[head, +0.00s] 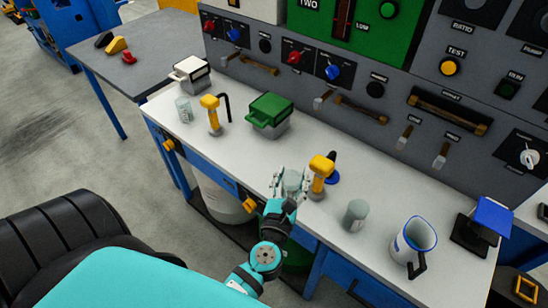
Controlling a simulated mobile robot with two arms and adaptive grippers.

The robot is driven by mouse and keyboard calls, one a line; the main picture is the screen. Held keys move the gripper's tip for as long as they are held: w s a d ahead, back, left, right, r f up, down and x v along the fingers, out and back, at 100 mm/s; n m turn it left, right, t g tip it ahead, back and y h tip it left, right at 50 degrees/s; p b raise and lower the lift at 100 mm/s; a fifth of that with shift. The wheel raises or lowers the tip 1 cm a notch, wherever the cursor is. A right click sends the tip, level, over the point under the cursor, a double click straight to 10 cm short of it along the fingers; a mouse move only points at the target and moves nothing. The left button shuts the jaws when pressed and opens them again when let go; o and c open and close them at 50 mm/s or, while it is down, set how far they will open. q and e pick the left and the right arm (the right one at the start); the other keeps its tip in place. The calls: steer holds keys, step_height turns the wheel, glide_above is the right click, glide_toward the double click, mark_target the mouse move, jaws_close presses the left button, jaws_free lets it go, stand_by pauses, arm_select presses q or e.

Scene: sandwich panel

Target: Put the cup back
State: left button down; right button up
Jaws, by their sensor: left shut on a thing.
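My left gripper (286,186) reaches over the front edge of the white workbench (385,215), in the middle of the head view. It is shut around a pale grey-green cup (292,182), which looks upright. The fingers partly hide the cup, and I cannot tell whether its base touches the bench. A similar clear cup (184,109) stands on the bench farther left. My right gripper does not show.
A yellow-topped tap (321,171) stands close right of the held cup. Farther right are a grey-green cylinder (355,215), a white jug (413,243) and a blue-topped stand (490,216). A green-lidded box (270,112) stands behind left. A control panel (285,85) backs the bench.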

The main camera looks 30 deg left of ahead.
arm_select(q)
steer(key=w+a+f+b, duration=0.1)
steer(key=w+a, duration=0.1)
steer(key=a, duration=0.1)
steer(key=w+a+f+b, duration=0.1)
steer(key=w+a+f, duration=0.1)
steer(key=a, duration=0.1)
steer(key=w+a+f+b, duration=0.1)
steer(key=w+a+f, duration=0.1)
steer(key=w+a, duration=0.1)
steer(key=shift+a, duration=0.45)
steer(key=shift+r, duration=0.1)
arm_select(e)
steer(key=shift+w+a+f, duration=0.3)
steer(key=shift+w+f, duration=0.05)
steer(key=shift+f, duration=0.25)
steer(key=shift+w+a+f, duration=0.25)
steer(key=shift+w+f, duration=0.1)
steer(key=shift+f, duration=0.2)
arm_select(q)
steer(key=shift+f, duration=0.25)
steer(key=c, duration=0.6)
jaws_free()
steer(key=shift+c, duration=0.2)
steer(key=shift+r, duration=0.1)
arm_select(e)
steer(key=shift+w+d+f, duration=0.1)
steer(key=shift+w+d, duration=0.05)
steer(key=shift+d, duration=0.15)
